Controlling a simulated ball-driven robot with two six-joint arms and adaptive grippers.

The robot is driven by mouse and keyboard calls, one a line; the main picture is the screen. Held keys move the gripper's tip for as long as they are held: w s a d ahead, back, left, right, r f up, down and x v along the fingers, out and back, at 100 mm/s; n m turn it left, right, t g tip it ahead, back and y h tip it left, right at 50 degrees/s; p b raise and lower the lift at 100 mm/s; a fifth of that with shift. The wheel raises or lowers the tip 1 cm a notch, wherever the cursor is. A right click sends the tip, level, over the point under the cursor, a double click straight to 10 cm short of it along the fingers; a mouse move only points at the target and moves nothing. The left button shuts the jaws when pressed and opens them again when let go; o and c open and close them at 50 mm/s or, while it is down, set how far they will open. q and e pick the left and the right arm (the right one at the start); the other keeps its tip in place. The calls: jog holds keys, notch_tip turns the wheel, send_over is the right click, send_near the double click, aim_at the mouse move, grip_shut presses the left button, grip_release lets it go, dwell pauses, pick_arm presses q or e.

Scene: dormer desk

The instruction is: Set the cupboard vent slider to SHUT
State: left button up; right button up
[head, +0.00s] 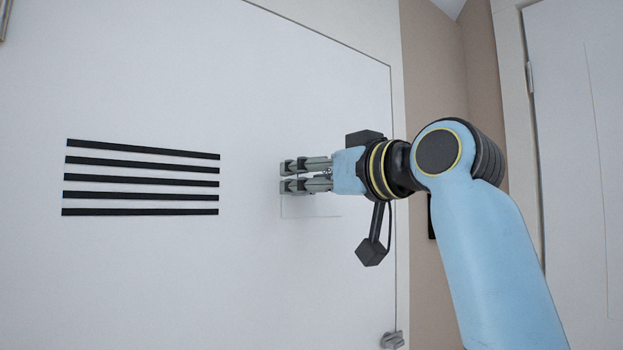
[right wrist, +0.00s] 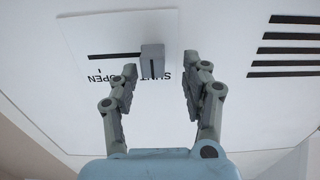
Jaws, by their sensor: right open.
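The vent slider's grey knob (right wrist: 152,60) stands out from a white plate (right wrist: 80,30) in the right wrist view. A dark slot runs left from the knob. The plate's lettering appears upside down, with OPEN at the left and SHUT, partly covered, by the knob. The knob is at the slot's SHUT-side end; its exact alignment with the mark is hidden. My right gripper (right wrist: 159,66) is open, one finger on each side of the knob, with no clear contact. In the head view my right gripper (head: 282,177) is at the white panel and hides the knob. My left gripper is out of view.
Black vent slats (head: 140,179) lie left of the gripper on the white cupboard front (head: 200,90). A small grey catch (head: 392,340) is at the panel's lower right. A white door (head: 580,130) stands at the far right. The panel around the gripper is clear.

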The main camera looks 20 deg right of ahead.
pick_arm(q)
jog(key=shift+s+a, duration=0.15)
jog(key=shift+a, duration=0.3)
pick_arm(e)
jog(key=v, duration=0.7)
jog(key=shift+s+d, duration=0.15)
jog(key=shift+s, duration=0.05)
